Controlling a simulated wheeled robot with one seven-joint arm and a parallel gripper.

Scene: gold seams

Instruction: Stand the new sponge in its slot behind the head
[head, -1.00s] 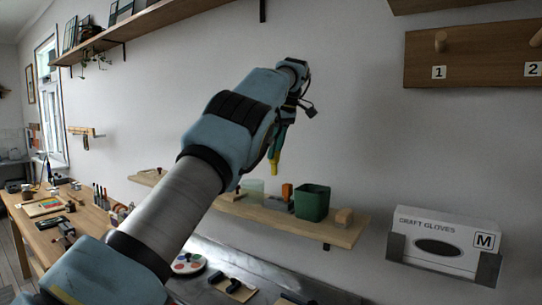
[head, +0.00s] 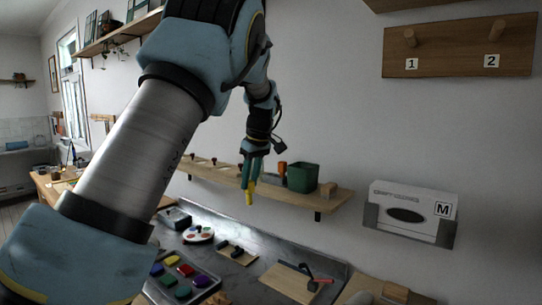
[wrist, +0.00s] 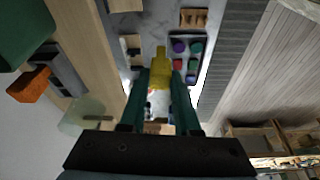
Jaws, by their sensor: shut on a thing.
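My gripper (head: 253,168) is shut on a yellow sponge (head: 250,193), which hangs downward in front of the wall shelf. In the wrist view the sponge (wrist: 160,66) is narrow and held between my two dark green fingers (wrist: 158,105), above the grey bench. Below on the bench are a small wooden board with black parts (head: 236,254) and a larger board with a black piece and a red-tipped part (head: 301,279). I cannot tell which thing is the head, and no sponge slot can be made out.
The wall shelf (head: 300,197) carries a green bin (head: 303,177), an orange block (head: 282,168) and a wooden block (head: 328,189). A tray of coloured pieces (head: 182,278) and a paint palette (head: 199,234) lie on the bench. A glove box (head: 412,208) hangs at right.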

